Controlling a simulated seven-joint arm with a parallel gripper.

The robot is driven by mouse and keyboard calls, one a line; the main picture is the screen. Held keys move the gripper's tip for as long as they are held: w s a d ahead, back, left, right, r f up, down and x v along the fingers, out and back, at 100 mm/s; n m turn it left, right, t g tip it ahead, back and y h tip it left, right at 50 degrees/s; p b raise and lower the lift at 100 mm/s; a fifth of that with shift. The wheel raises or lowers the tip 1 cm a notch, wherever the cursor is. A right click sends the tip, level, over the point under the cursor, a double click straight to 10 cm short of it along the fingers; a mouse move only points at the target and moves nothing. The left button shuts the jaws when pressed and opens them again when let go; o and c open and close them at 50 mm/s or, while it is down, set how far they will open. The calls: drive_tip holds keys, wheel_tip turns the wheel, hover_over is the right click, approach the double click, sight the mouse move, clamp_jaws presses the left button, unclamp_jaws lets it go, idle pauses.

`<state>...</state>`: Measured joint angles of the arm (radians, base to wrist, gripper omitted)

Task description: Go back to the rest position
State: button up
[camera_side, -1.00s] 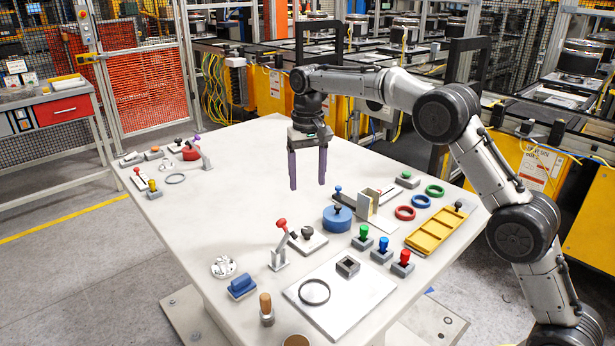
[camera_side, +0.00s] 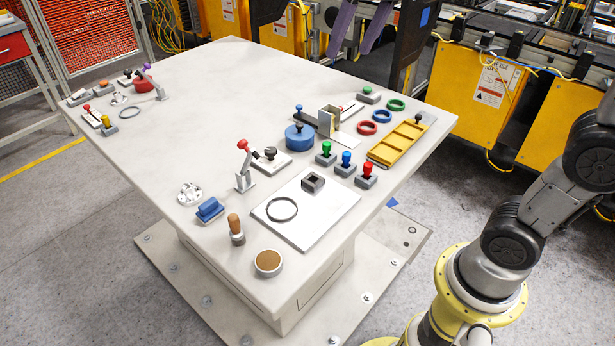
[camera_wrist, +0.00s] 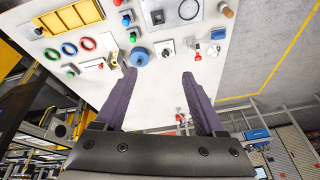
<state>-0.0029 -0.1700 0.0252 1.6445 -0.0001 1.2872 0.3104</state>
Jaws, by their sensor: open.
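My gripper (camera_side: 350,50) shows only by its two purple fingers at the top edge of the side view. The fingers are apart with nothing between them, and they hang clear of everything. In the wrist view my gripper (camera_wrist: 159,74) is open and empty, with the white table (camera_wrist: 160,100) beyond it at a distance. The table (camera_side: 215,110) stands in the middle of the side view. Most of my arm above the fingers is out of the side view.
The table holds a blue round block (camera_side: 300,138), a yellow tray (camera_side: 399,143), a white plate (camera_side: 325,215), coloured rings, several knobbed blocks and a red-handled lever (camera_side: 243,165). The table's left middle is bare. Yellow cabinets (camera_side: 480,95) and conveyors stand behind.

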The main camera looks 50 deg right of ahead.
drive_tip(key=s+f+n+t, duration=0.1)
drive_tip(key=s+f+n, duration=0.2)
drive_tip(key=s+f, duration=1.1)
drive_tip(key=s, duration=0.3)
drive_tip(key=shift+n+t, duration=0.3)
